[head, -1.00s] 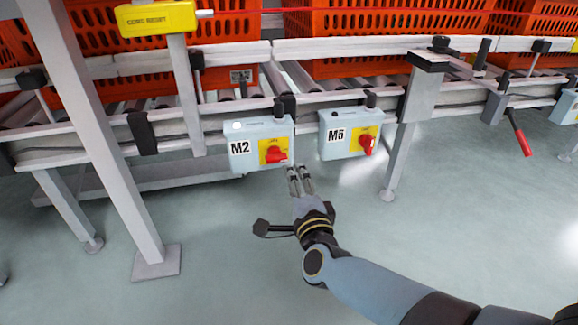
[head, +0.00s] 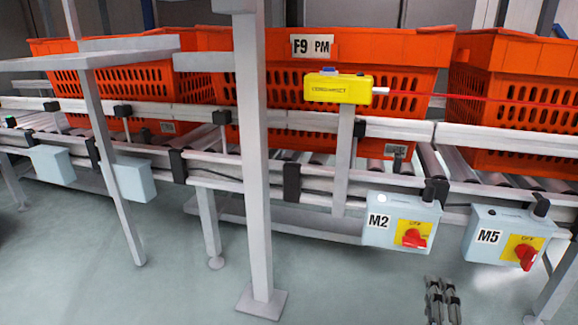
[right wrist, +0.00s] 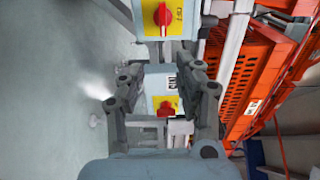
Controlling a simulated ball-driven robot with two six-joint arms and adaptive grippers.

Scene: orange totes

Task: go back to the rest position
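My right gripper (head: 442,290) shows at the bottom right of the head view, in front of and below the grey-blue M2 box (head: 377,240). Its two fingers stand apart with nothing between them. In the right wrist view the gripper (right wrist: 163,78) has a wide gap between its fingers, and a switch box with a red knob (right wrist: 167,106) shows beyond the gap. My left gripper is not in view.
The M5 box (head: 487,240) hangs right of M2. Orange totes (head: 430,50) stand on the roller conveyor. A yellow box (head: 338,90) with a red cord sits on a post. A grey upright (head: 254,170) stands on the floor. Floor in front is clear.

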